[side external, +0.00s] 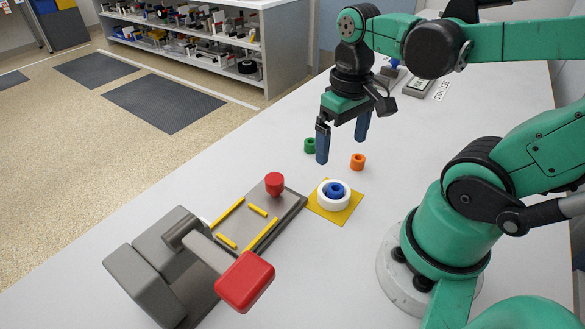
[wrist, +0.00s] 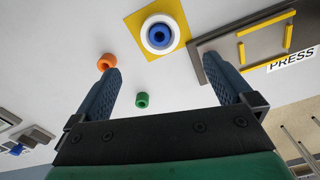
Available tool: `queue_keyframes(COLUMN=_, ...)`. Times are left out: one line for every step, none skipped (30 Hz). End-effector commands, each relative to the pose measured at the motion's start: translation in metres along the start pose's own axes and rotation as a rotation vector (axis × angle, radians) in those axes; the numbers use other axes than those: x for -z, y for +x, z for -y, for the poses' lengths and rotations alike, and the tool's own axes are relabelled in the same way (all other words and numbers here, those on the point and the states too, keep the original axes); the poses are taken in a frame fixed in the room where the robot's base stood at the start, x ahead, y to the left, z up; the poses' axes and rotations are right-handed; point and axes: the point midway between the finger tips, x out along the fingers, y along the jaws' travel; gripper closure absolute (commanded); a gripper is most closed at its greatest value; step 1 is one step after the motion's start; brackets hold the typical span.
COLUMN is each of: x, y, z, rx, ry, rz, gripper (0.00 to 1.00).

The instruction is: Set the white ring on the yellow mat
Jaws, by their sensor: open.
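The white ring (side external: 334,205) lies flat on the yellow mat (side external: 346,217), with mat showing around it. In the wrist view the ring (wrist: 145,35) is also inside the edges of the mat (wrist: 134,25). A small blue ring (side external: 336,189) sits at the middle of the white ring; I cannot tell if it is down in the hole or on top. My gripper (side external: 342,150) is open and empty, raised above the table behind the mat.
A green ring (side external: 310,146) and an orange ring (side external: 357,161) stand on the table near my gripper. A grey press with a red-ended handle (side external: 245,281) and a plate with a red knob (side external: 274,183) is left of the mat. Table right of the mat is clear.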

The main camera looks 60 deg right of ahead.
Motion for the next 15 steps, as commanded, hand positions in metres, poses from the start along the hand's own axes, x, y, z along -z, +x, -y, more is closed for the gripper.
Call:
queue_keyframes(x=0.000, y=-0.004, z=0.000, rx=0.000, ry=0.000, rz=0.000, gripper=0.00)
queue_keyframes(x=0.000, y=-0.007, z=0.000, rx=0.000, ry=0.000, rz=0.000, gripper=0.00)
queue_keyframes(x=0.000, y=-0.009, z=0.000, rx=0.000, ry=0.000, rz=0.000, gripper=0.00)
queue_keyframes(x=-0.001, y=-0.011, z=0.000, rx=0.000, ry=0.000, rz=0.000, gripper=0.00)
queue_keyframes(x=-0.001, y=-0.013, z=0.000, rx=0.000, ry=0.000, rz=0.000, gripper=0.00)
queue_keyframes(x=0.000, y=-0.013, z=0.001, rx=0.000, ry=-0.004, rz=-0.007, gripper=0.00)
queue_keyframes(x=0.002, y=-0.014, z=0.002, rx=0.000, ry=-0.011, rz=-0.022, gripper=0.00)
queue_keyframes(x=0.004, y=-0.013, z=0.005, rx=0.000, ry=-0.024, rz=-0.049, gripper=0.00)
queue_keyframes(x=0.010, y=-0.012, z=0.010, rx=0.002, ry=-0.049, rz=-0.102, gripper=0.00)
queue_keyframes(x=0.016, y=-0.011, z=0.015, rx=0.005, ry=-0.072, rz=-0.154, gripper=0.00)
queue_keyframes(x=0.022, y=-0.011, z=0.021, rx=0.010, ry=-0.098, rz=-0.212, gripper=0.00)
queue_keyframes(x=0.030, y=-0.011, z=0.030, rx=0.019, ry=-0.132, rz=-0.294, gripper=0.00)
queue_keyframes(x=0.036, y=-0.011, z=0.036, rx=0.027, ry=-0.156, rz=-0.352, gripper=0.00)
queue_keyframes(x=0.041, y=-0.013, z=0.043, rx=0.036, ry=-0.179, rz=-0.406, gripper=0.00)
queue_keyframes(x=0.046, y=-0.014, z=0.050, rx=0.049, ry=-0.205, rz=-0.472, gripper=0.00)
